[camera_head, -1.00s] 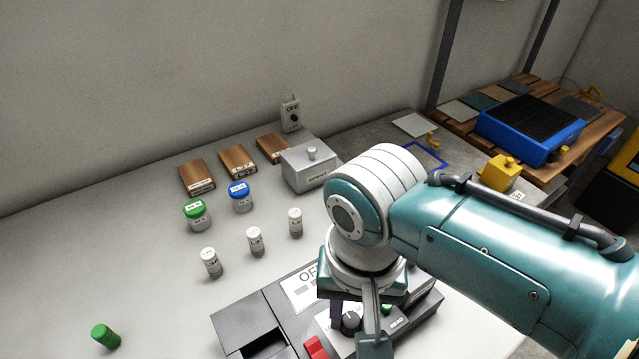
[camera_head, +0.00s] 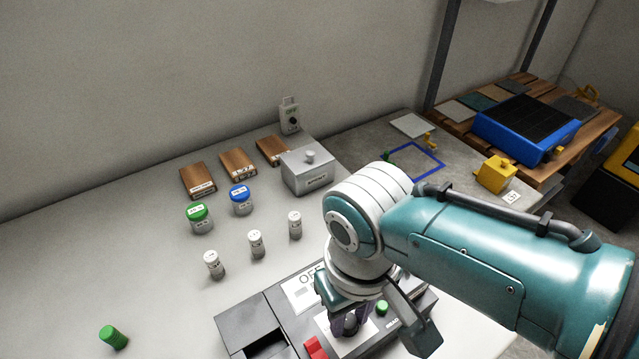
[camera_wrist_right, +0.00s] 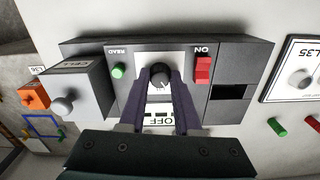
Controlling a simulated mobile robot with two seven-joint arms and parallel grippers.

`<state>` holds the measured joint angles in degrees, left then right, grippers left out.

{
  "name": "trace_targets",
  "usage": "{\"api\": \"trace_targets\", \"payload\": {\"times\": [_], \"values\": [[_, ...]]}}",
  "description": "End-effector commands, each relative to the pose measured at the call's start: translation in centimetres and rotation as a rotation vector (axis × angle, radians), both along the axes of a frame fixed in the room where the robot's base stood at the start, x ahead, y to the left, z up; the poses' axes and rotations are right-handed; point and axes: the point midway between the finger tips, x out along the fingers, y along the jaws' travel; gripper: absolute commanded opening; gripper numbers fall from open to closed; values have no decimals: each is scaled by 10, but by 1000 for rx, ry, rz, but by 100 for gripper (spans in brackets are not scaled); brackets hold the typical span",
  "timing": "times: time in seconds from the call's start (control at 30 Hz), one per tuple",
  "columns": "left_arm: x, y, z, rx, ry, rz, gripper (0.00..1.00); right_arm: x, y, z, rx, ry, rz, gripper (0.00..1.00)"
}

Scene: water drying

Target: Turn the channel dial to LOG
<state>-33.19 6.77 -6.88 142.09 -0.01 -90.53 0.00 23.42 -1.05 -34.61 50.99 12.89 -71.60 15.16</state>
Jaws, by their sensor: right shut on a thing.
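The channel dial (camera_wrist_right: 160,76) is a round dark knob on a white panel of the dark grey instrument (camera_wrist_right: 118,88). In the wrist view my right gripper (camera_wrist_right: 161,78) points at it, with one dark finger on each side, shut on the knob. The fingers partly cover the panel's lettering, and I cannot make out a LOG mark or the pointer's setting. In the head view my right gripper (camera_head: 349,322) is down over the instrument (camera_head: 250,318) and hides the dial. My left gripper is not in view.
The instrument also has a green button (camera_wrist_right: 118,71) marked READ and a red switch (camera_wrist_right: 203,70) beside ON. A grey lidded box (camera_head: 307,174), white-capped vials and wooden blocks stand behind it. A green cylinder (camera_head: 113,337) lies at front left; the table's left part is clear.

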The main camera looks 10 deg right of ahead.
Motion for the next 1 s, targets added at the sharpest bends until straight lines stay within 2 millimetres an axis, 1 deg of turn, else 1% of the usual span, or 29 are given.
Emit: {"api": "trace_targets", "payload": {"times": [0.2,0.5,0.7,1.0], "values": [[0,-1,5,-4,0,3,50,0,0,1,0,0,194,0],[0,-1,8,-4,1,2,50,0,0,0,0,0,395,0],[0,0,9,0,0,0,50,1,0,0,0,-1,471,0],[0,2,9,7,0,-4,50,0,0,0,0,-1,507,0]]}}
